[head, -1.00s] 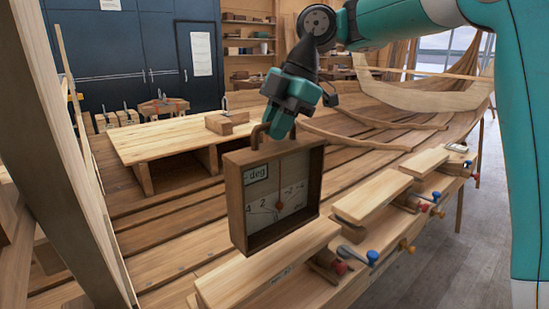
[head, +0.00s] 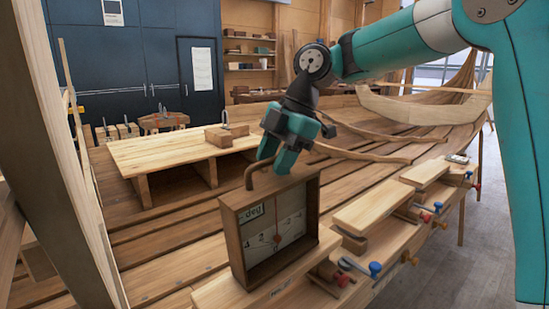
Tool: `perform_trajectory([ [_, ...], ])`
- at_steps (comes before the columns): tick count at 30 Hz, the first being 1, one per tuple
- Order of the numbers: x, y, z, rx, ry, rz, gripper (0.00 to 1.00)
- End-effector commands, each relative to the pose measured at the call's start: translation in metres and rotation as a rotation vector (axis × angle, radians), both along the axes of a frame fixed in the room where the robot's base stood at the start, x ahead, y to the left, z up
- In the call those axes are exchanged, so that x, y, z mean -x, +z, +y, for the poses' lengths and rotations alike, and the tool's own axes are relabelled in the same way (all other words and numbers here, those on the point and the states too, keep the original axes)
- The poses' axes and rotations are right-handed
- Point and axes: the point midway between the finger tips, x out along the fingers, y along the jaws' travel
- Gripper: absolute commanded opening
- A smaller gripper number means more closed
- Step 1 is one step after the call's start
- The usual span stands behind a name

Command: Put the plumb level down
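The plumb level is a square wooden box frame (head: 236,245) with a pale dial, a "deg" label, a pointer and a bent handle (head: 249,178) on top. It stands upright at the near plank, its lower edge appearing to touch the wood. My gripper (head: 276,164) is at the handle, directly above the frame. Its two teal fingers look parted around the handle's upper bar. The far end of the handle is hidden behind the fingers.
The near plank (head: 212,293) runs along the hull's edge. Right of the level are short wooden blocks (head: 372,210) and clamps with blue (head: 375,269) and red knobs. A wooden platform (head: 150,150) lies behind, carrying a small block (head: 226,134). A pale upright post (head: 68,160) stands at left.

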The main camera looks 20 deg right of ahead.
Motion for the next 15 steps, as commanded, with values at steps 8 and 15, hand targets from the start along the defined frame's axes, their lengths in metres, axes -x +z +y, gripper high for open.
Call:
perform_trajectory([
  [8, 0.0, 0.002, 0.0, 0.0, 0.0, 0.0, 0.4],
  [15, 0.0, 0.031, -0.01, -0.002, -0.003, -0.004, 0.4],
])
